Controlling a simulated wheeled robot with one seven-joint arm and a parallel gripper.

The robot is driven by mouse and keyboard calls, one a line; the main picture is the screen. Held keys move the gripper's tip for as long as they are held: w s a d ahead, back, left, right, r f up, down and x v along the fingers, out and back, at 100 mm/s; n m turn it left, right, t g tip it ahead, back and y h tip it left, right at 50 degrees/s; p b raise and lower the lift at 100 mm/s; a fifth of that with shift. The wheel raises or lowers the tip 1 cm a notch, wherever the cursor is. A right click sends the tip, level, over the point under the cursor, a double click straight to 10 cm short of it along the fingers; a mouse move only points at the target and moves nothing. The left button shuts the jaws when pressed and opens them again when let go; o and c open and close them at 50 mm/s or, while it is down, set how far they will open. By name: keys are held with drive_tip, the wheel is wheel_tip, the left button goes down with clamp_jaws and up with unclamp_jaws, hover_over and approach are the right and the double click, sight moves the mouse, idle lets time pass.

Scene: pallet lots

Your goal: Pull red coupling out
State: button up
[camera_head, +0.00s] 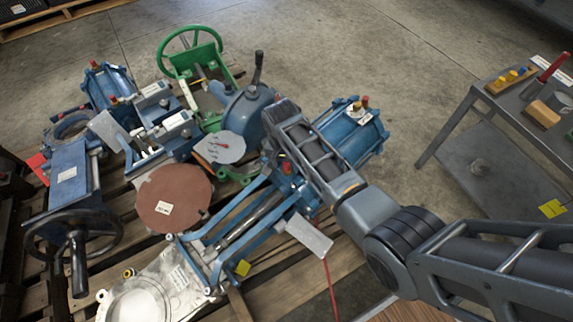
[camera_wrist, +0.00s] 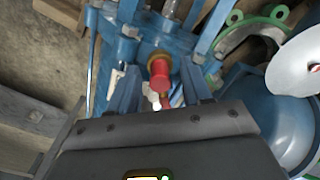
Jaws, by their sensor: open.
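The red coupling (camera_wrist: 160,75) sits on a brass fitting on the blue actuator (camera_wrist: 126,45) in the wrist view. My gripper (camera_wrist: 162,88) is open, with one finger on each side of the coupling as seen from the wrist. I cannot tell whether either finger touches it. In the head view, a small red part (camera_head: 287,168) shows on the blue actuator (camera_head: 262,205) just below the end of my arm. My fingers are mostly hidden there behind my own wrist. Another red fitting (camera_head: 365,101) stands on the actuator's cylinder end.
A pallet (camera_head: 262,294) holds crowded valves, including a green handwheel (camera_head: 187,52), a brown disc (camera_head: 174,197) and a blue valve with a black lever (camera_head: 258,70). A metal table (camera_head: 528,122) with small parts stands at right. The concrete floor between is clear.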

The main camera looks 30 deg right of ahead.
sight(285, 164)
idle(0.5)
clamp_jaws()
idle(0.3)
drive_tip(key=shift+r+p, duration=0.15)
drive_tip(key=shift+p, duration=0.2)
drive_tip(key=shift+a+r+p, duration=0.2)
drive_tip(key=shift+r+p, duration=2.7)
drive_tip(key=shift+p, duration=0.1)
